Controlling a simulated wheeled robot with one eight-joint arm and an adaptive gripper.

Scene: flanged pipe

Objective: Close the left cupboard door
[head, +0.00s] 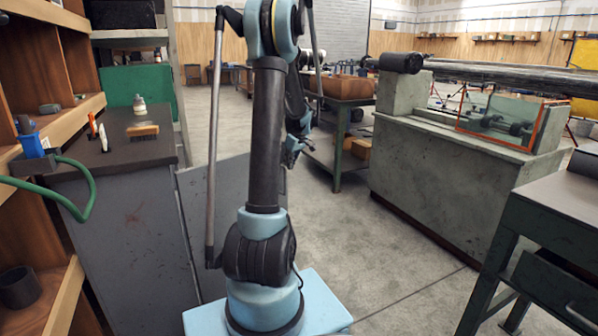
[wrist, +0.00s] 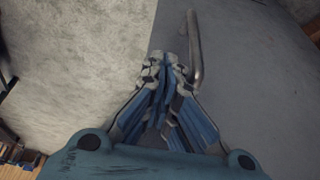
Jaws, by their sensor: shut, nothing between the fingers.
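The grey cupboard (head: 135,235) stands at the left in the head view, under a dark worktop. A flat grey door panel (head: 215,205) juts out from its right side and looks open; my arm hides part of it. In the wrist view a smooth grey panel (wrist: 250,90) fills the right side and carries a curved metal handle (wrist: 195,45). My gripper (wrist: 168,60) is shut and empty, its fingertips just left of the handle; I cannot tell whether they touch. In the head view my gripper (head: 290,152) shows partly behind my arm.
A brush (head: 142,129) and a small bottle (head: 139,105) stand on the worktop. A green workbench (head: 338,145) and a large machine base (head: 450,175) stand to the right. Another green bench (head: 560,220) is at the right edge. Concrete floor (head: 370,250) lies clear between.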

